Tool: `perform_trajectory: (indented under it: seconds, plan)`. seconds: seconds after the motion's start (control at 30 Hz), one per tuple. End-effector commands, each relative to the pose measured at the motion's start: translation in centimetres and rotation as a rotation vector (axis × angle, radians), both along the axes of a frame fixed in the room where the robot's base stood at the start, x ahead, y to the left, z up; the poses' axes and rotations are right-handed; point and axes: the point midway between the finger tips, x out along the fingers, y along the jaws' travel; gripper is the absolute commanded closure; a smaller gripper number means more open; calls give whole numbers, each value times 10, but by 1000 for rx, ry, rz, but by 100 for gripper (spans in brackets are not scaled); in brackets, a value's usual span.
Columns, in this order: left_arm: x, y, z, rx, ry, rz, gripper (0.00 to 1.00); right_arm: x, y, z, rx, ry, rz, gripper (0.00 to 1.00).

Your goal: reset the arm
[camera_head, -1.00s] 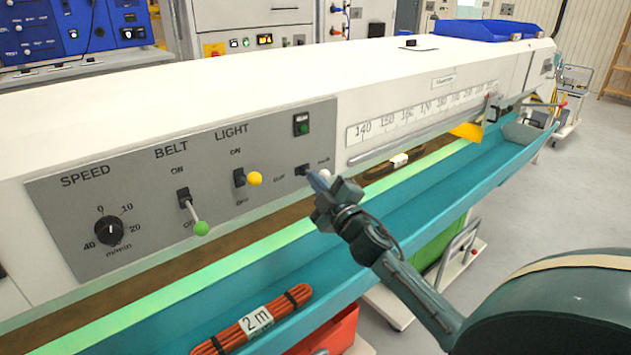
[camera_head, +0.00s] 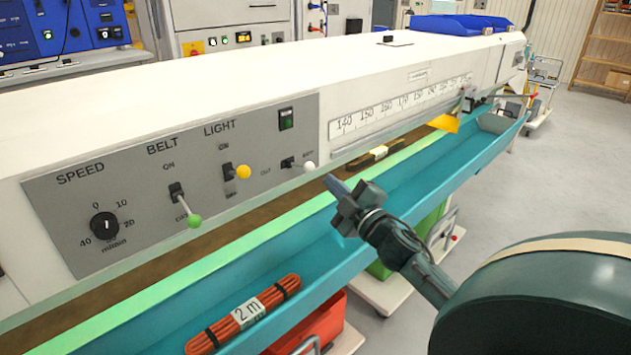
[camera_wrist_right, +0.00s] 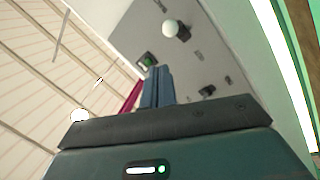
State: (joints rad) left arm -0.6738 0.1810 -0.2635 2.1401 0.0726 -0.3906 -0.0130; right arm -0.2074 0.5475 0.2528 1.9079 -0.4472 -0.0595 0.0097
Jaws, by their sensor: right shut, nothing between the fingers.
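My right gripper (camera_head: 336,190) is shut with nothing between its fingers. In the head view it hangs in front of the machine's grey control panel (camera_head: 150,240), over the teal trough, just below and right of the white-knobbed switch (camera_head: 309,167). It looks apart from the panel. In the right wrist view the shut blue-grey fingers (camera_wrist_right: 156,85) point toward the panel, with the white knob (camera_wrist_right: 170,28) and the green-lit button (camera_wrist_right: 147,60) beyond them. My left gripper is not in view.
The panel also carries a yellow-knobbed light lever (camera_head: 243,172), a green-knobbed belt lever (camera_head: 194,221) and a speed dial (camera_head: 104,225). An orange cable bundle marked 2 m (camera_head: 245,314) lies in the teal trough (camera_head: 440,175). A dark bundle (camera_head: 375,157) lies on the belt.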

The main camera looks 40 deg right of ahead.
Motion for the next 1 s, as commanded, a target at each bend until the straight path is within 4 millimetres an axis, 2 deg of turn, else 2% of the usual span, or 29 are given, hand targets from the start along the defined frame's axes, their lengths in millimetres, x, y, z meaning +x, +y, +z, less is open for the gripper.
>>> perform_trajectory:
  seconds: [0.17,0.67,0.77,0.87,0.97,1.0]
  plan:
    - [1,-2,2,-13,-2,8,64,-6,-4,-1,-1,0,1,100]
    - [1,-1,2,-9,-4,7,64,-6,-4,-1,-1,0,0,100]
    - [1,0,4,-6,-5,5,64,-7,0,-6,15,13,4,100]
    - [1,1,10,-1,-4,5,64,-13,17,-28,86,71,18,100]
    - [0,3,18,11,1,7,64,-30,53,-70,227,184,43,100]
    - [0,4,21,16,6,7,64,-41,72,-89,297,242,52,100]
